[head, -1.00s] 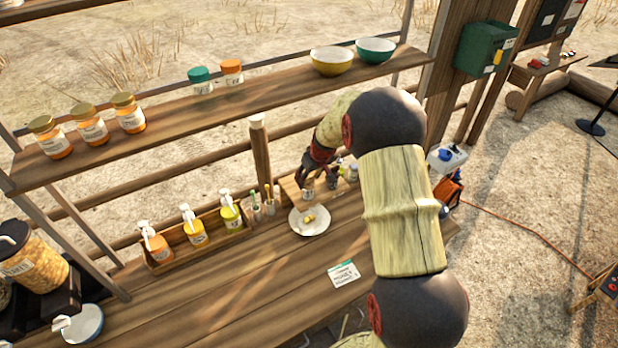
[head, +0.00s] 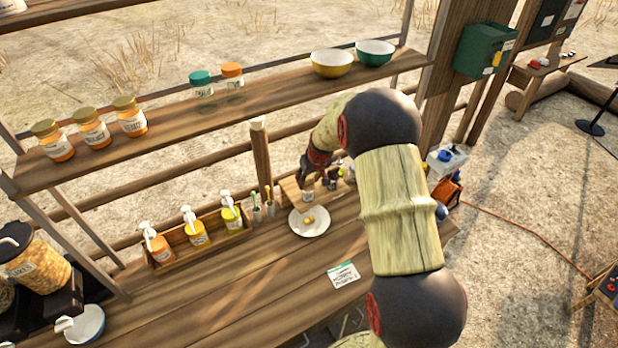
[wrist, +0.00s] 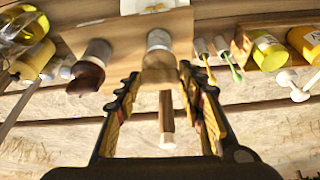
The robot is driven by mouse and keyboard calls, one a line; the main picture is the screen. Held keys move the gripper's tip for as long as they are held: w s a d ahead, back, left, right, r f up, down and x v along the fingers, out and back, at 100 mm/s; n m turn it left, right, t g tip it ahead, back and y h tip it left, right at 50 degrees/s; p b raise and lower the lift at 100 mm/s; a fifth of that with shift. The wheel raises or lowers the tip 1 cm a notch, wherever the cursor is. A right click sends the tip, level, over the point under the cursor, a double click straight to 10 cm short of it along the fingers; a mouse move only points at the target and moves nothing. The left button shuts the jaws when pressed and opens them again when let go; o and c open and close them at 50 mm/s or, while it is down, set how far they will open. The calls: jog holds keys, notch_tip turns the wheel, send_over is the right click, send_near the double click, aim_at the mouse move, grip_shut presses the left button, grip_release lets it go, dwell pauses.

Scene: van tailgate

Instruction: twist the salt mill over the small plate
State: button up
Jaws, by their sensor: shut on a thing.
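The salt mill (wrist: 159,62), with a pale grey body, is between the two fingers of my gripper (wrist: 159,82) in the wrist view. My gripper is shut on it. In the head view my gripper (head: 320,178) is behind the small plate, and the mill's labelled side (head: 308,196) shows below the fingers. The mill is at the wooden board, not over the plate's middle. Whether its base touches the board cannot be told. The plate's edge also shows in the wrist view (wrist: 138,6).
A dark brown mill (wrist: 88,72) stands beside the held one. The wooden board (head: 290,189) is under this area. A crate (head: 163,263) with several pump bottles is to the left, with slim brushes (head: 257,206) at its end. A card (head: 343,275) lies on open counter.

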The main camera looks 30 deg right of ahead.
jog(key=shift+a+m+h+p, duration=0.1)
jog(key=shift+m+h+p, duration=0.3)
jog(key=shift+m, duration=0.6)
jog(key=shift+w+f+m+h+b, duration=0.15)
jog(key=shift+m+h+b, duration=0.25)
jog(key=shift+m+b, duration=0.5)
jog(key=m+b, duration=0.1)
jog(key=b, duration=0.1)
jog(key=m+g+b, duration=0.1)
jog(key=m+b, duration=0.1)
jog(key=b, duration=0.1)
jog(key=shift+a+f+h, duration=0.1)
jog(key=shift+f+h, duration=0.1)
jog(key=shift+h, duration=0.2)
jog(key=m+b, duration=0.2)
jog(key=b, duration=0.2)
jog(key=shift+m+g+h, duration=0.4)
jog(key=m+b, duration=0.1)
jog(key=m+g+b, duration=0.1)
jog(key=m+b, duration=0.1)
jog(key=shift+w+a+r+m+h, duration=0.1)
jog(key=shift+r+m+h, duration=0.1)
jog(key=shift+m+h, duration=0.15)
jog(key=shift+r+m+g+b, duration=0.1)
jog(key=shift+m+g+b, duration=0.75)
jog(key=shift+m, duration=1)
jog(key=o, duration=1.2)
